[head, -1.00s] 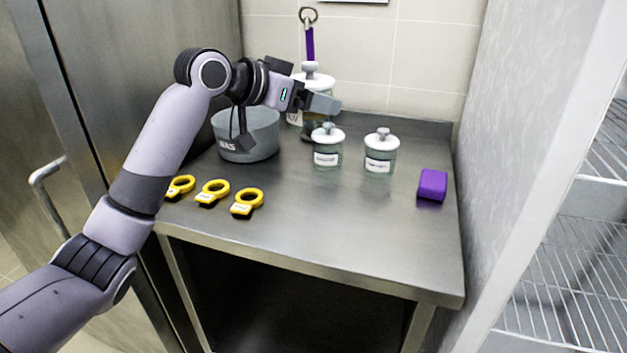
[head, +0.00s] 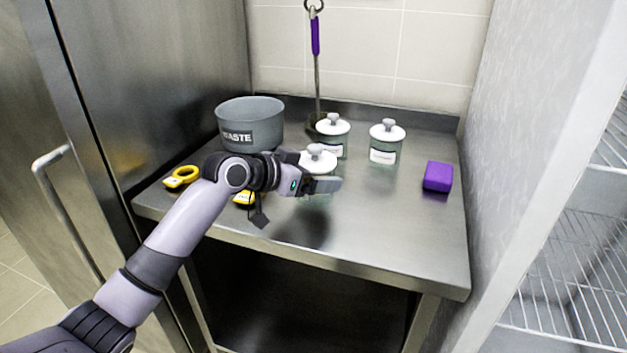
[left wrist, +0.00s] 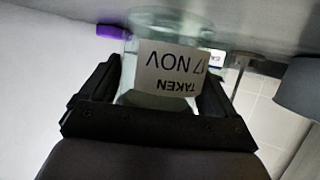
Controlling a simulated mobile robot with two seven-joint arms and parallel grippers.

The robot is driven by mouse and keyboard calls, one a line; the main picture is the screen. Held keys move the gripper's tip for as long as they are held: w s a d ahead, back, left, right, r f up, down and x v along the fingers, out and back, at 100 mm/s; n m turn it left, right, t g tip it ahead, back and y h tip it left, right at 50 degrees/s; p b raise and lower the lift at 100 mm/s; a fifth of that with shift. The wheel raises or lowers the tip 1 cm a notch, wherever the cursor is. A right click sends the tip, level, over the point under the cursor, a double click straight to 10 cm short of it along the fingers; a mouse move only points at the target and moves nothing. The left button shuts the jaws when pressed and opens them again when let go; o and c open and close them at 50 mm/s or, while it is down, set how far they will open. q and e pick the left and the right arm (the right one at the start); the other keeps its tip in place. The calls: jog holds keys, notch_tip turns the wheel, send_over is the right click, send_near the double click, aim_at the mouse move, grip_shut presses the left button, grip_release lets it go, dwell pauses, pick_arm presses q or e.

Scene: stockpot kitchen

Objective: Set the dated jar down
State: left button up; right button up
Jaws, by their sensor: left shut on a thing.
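The dated jar (head: 318,158) has a white knobbed lid and a glass body. In the left wrist view its label (left wrist: 172,70) reads "TAKEN 17 NOV", upside down in the picture. My left gripper (head: 325,185) is shut on the jar, with a finger on each side in the left wrist view (left wrist: 162,85). The jar looks upright over the middle of the steel table (head: 380,225), with a dark shadow below and in front. It appears to be a little above the top; the exact gap is hard to tell. My right gripper is out of view.
Two similar lidded jars (head: 333,130) (head: 386,143) stand behind. A grey "WASTE" pot (head: 250,123) is at the back left and a purple block (head: 438,177) at the right. The front right tabletop is clear.

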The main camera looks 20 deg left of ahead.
pick_arm(q)
jog(key=shift+f, duration=0.55)
jog(key=shift+f, duration=0.1)
jog(key=o, duration=1.1)
jog(key=shift+f, duration=0.15)
jog(key=shift+s+a+r, duration=0.3)
jog(key=shift+s, duration=0.05)
jog(key=shift+v, duration=5.5)
